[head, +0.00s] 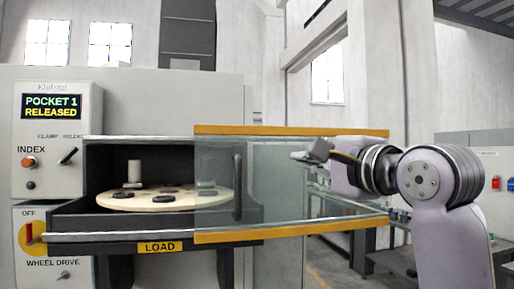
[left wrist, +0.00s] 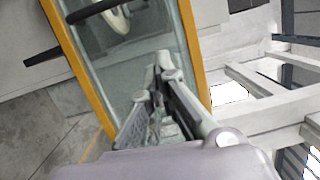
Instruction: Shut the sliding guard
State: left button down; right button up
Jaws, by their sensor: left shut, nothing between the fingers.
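The sliding guard is a clear pane (head: 285,190) with yellow rails along its top and bottom. It covers the right part of the machine's opening and sticks out past it to the right; the left part of the opening is uncovered. Its dark upright handle (head: 237,188) is near the pane's left end. The pane (left wrist: 115,65) and handle (left wrist: 92,11) also show in the left wrist view. My left gripper (head: 308,155) is shut and empty, by the right half of the pane, to the right of the handle. In the left wrist view its fingers (left wrist: 160,88) point at the pane; contact cannot be told. My right gripper is not in view.
Inside the opening is a round pale turntable (head: 165,198) with dark pockets and a small cylinder (head: 134,172). A control panel (head: 57,140) reads "POCKET 1 RELEASED". A LOAD label (head: 160,247) is below the opening. A bench (head: 395,262) stands at the right.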

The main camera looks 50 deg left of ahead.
pick_arm(q)
jog(key=s+r+n+t+h, duration=0.1)
jog(key=s, duration=0.1)
jog(key=p, duration=0.6)
send_near(258, 160)
jog(key=w+a+r, duration=0.1)
jog(key=w+a, duration=0.1)
jog(key=a, duration=0.1)
jog(key=s, duration=0.2)
jog(key=s+a+p, duration=0.1)
jog(key=shift+s+f, duration=0.25)
jog(key=shift+f, duration=0.15)
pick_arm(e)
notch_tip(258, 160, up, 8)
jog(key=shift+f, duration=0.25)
pick_arm(q)
jog(key=shift+w+a, duration=0.1)
jog(key=shift+f, duration=0.1)
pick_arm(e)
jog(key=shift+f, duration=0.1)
